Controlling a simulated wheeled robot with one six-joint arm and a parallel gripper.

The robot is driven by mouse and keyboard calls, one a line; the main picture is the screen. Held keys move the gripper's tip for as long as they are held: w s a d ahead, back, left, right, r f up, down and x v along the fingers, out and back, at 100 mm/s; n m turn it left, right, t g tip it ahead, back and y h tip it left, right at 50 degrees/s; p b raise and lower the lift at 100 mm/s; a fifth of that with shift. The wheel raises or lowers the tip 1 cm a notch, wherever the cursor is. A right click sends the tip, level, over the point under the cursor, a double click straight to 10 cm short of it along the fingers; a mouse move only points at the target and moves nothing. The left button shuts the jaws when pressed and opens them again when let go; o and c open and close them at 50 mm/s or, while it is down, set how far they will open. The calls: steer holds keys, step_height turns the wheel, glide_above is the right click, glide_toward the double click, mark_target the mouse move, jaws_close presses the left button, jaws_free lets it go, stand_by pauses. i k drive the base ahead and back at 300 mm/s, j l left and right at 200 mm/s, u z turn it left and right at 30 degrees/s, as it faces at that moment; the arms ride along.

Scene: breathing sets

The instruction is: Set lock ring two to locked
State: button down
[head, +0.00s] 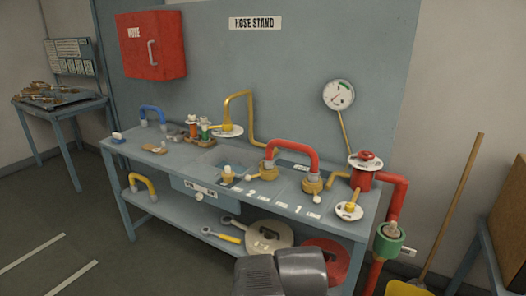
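Two brass lock rings sit on the hose stand's bench (205,168), under the ends of a red hose (302,149). The left ring (268,168) is behind the printed mark "2", and its short lever with a pale knob points left toward the viewer. The right ring (312,184) is near the mark "1", and its pale knob points toward the viewer. I cannot read any locked mark at either ring. Dark grey parts of my own arm show at the bottom middle, below the bench front. No gripper fingers are in view.
A yellow pipe, a gauge (338,95) and red pipework with a green collar (389,240) stand around the bench. A pale-knobbed fitting (228,174) is left of ring two. Discs and wrenches lie on the lower shelf (190,218). Floor at left is clear.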

mark_target(265, 176)
steer(key=i+j, duration=0.45)
steer(key=i+j+u, duration=0.15)
steer(key=i+j, duration=0.25)
steer(key=i, duration=0.2)
